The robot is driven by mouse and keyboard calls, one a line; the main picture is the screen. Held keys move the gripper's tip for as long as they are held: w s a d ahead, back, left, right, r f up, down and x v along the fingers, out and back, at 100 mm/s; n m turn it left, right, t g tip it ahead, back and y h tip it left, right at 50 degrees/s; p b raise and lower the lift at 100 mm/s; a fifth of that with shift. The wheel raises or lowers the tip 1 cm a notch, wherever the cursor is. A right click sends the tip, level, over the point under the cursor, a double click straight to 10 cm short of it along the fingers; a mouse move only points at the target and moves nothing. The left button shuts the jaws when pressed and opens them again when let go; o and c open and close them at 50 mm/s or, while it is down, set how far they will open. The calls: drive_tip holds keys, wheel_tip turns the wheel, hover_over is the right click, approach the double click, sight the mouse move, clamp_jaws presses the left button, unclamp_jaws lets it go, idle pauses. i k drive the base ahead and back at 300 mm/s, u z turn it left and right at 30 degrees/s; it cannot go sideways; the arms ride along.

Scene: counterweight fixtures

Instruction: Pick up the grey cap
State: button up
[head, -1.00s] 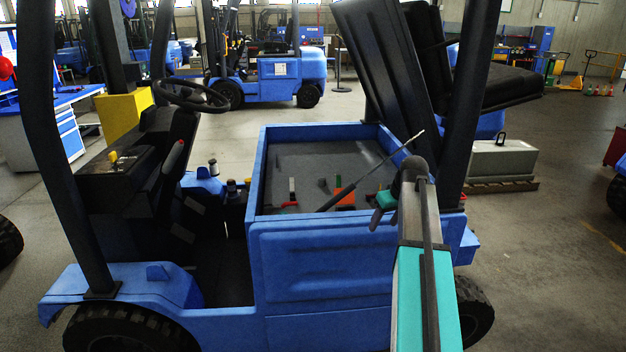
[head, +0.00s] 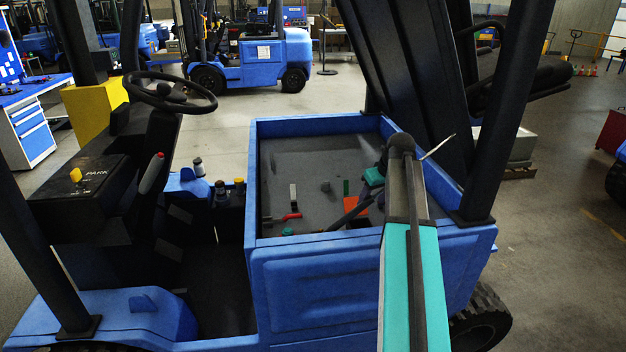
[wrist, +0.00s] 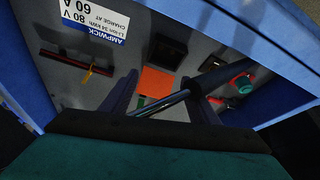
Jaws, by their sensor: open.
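A small dark grey piece (head: 326,186) lies on the bay floor in the head view. It may be the grey cap, but it is too small to be sure. My gripper (head: 371,182) hangs over the right part of the bay, partly hidden by my arm. In the wrist view my gripper (wrist: 160,78) is open, its dark fingers apart. An orange block (wrist: 157,82) shows between them with nothing gripped. A dark square piece (wrist: 165,52) lies just beyond the orange block.
The blue-walled bay (head: 318,126) encloses the pieces. The raised black cover (head: 405,60) stands behind.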

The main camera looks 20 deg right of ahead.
sight(326, 184)
drive_tip(key=z, duration=0.05)
drive_tip(key=i, duration=0.95)
